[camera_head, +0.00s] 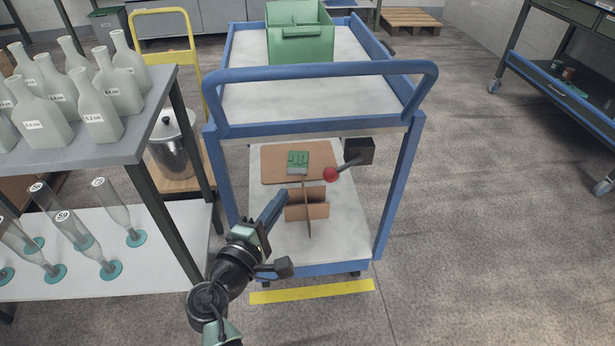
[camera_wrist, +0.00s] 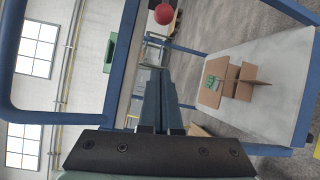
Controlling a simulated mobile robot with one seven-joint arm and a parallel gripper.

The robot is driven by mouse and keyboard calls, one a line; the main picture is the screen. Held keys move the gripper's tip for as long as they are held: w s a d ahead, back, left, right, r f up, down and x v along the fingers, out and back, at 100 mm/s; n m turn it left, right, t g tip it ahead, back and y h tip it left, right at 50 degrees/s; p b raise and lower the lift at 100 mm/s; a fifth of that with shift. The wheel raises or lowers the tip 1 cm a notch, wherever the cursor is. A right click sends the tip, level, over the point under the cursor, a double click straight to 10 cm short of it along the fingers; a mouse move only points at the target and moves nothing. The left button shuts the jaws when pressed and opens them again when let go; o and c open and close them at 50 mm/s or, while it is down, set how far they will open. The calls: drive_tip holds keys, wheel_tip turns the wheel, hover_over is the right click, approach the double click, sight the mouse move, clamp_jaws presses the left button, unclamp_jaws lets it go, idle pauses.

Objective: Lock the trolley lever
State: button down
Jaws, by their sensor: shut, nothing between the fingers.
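The blue trolley (camera_head: 398,185) stands in front of me, with an upper and a lower shelf. Its lever has a red ball knob (camera_head: 331,174) on a short grey rod. The rod slants down and left from a black box (camera_head: 359,151) near the right front post. My gripper (camera_head: 280,197) is shut and empty, in front of the lower shelf, left of and a little below the knob in the head view. In the wrist view the knob (camera_wrist: 164,14) shows beyond the closed fingertips (camera_wrist: 158,72), apart from them.
A cardboard divider (camera_head: 307,211), a brown board (camera_head: 270,166) and a small green item (camera_head: 298,161) lie on the lower shelf. A green crate (camera_head: 300,45) is on top. A rack with several bottles (camera_head: 103,129) stands close on the left. The floor right of the trolley is clear.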

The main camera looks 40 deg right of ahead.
sight(344, 167)
drive_tip(key=r+b+x, duration=0.1)
drive_tip(key=b+x, duration=0.2)
drive_tip(key=x, duration=0.7)
drive_tip(key=shift+s+d+p, duration=0.15)
drive_tip(key=shift+s+p, duration=0.2)
drive_tip(key=shift+s, duration=0.65)
drive_tip(key=shift+s+d+p, duration=0.15)
drive_tip(key=shift+s+p, duration=0.15)
drive_tip(key=shift+s, duration=0.7)
drive_tip(key=shift+s, duration=0.15)
drive_tip(key=shift+s+n+t+p, duration=0.25)
drive_tip(key=shift+n+t+p, duration=0.15)
drive_tip(key=shift+p, duration=0.05)
